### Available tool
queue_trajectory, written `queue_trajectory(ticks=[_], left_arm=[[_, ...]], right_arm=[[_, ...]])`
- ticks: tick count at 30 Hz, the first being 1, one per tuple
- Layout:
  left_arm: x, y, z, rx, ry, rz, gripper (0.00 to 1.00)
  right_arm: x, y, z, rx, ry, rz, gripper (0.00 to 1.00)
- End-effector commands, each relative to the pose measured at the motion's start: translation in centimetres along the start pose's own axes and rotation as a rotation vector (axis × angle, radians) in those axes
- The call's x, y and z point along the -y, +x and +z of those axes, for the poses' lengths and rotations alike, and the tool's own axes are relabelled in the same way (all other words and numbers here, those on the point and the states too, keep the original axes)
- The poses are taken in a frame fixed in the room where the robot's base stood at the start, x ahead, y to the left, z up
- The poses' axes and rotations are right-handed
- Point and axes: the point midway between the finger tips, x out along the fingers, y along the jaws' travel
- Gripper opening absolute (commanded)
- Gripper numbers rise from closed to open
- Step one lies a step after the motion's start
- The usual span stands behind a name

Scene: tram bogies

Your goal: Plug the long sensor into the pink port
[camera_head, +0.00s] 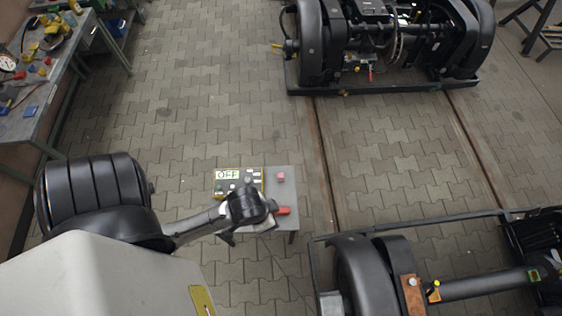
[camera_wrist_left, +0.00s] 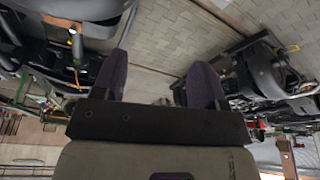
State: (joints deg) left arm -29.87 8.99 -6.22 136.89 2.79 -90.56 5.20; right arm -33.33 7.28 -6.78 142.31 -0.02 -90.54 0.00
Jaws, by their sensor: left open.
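A small grey table (camera_head: 287,190) stands in the lower middle of the head view. On it is a panel (camera_head: 226,187) with a sign reading OFF, and a small pink block (camera_head: 281,177); I cannot tell if this is the pink port. A red piece (camera_head: 283,211) shows just right of my left wrist. My left gripper (camera_head: 248,207) is above the table's front part and hides some of it. In the left wrist view the two dark fingers of the gripper (camera_wrist_left: 159,70) are wide apart with nothing between them. I cannot make out the long sensor. My right gripper is not in view.
One bogie (camera_head: 390,35) stands at the top right and another (camera_head: 372,275) at the bottom right. A workbench (camera_head: 40,95) with coloured parts is at the upper left. Rails (camera_head: 322,150) run through the paving. The paved floor (camera_head: 190,90) between bench and bogies is clear.

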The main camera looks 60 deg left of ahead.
Motion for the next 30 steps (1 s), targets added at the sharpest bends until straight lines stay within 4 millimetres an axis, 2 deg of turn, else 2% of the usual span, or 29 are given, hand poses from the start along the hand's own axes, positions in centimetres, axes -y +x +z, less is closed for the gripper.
queue_trajectory(ticks=[1,6,12,15,18,22,27,30], left_arm=[[0.9,4.3,0.2,0.017,-0.031,-0.008,0.66],[4.7,14.7,-0.4,0.085,-0.206,-0.032,0.66],[10.8,25.2,-1.8,0.155,-0.469,-0.077,0.66],[14.2,29.6,-2.6,0.182,-0.617,-0.102,0.66],[17.6,33.2,-3.4,0.201,-0.767,-0.125,0.66],[21.6,36.7,-4.3,0.219,-0.95,-0.147,0.66],[25.6,39.3,-5.2,0.231,-1.138,-0.163,0.66],[27.1,40.1,-5.5,0.234,-1.213,-0.167,0.66]], right_arm=[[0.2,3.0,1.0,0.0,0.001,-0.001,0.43],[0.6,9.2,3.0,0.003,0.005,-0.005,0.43],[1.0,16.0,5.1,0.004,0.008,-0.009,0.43],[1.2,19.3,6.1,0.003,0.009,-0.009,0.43],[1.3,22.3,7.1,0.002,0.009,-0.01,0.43],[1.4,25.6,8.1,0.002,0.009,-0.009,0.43],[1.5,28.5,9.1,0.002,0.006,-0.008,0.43],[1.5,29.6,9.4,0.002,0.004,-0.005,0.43]])
